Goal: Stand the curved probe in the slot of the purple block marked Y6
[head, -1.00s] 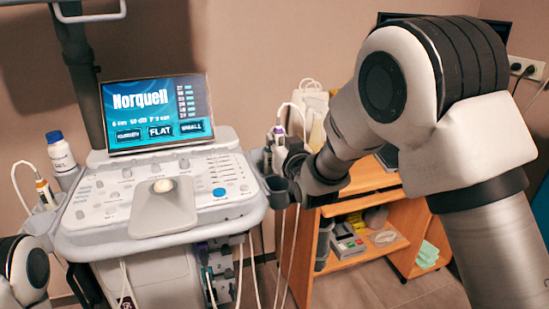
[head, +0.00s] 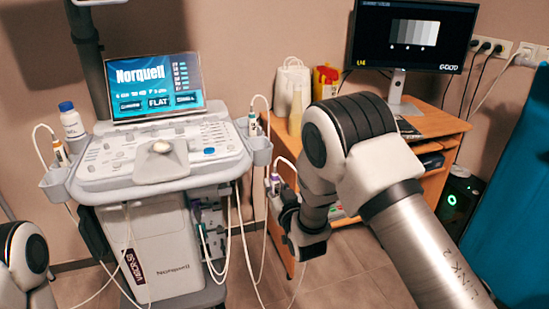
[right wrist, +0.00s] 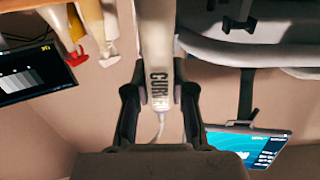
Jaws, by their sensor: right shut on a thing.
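My right gripper (head: 287,200) is shut on the curved probe (head: 275,183), holding it in the air to the right of the ultrasound cart and below its console. I cannot make out a purple block marked Y6 in either view. Only a rounded link of my left arm shows at the lower left; the left gripper is out of view.
The cart console (head: 160,160) carries a screen (head: 155,87). Other probes stand in its side holders, left (head: 60,153) and right (head: 252,125). A wooden desk (head: 440,140) holds a monitor (head: 413,36), a white bag (head: 292,85) and a bottle (head: 296,110). Cables hang beside the cart.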

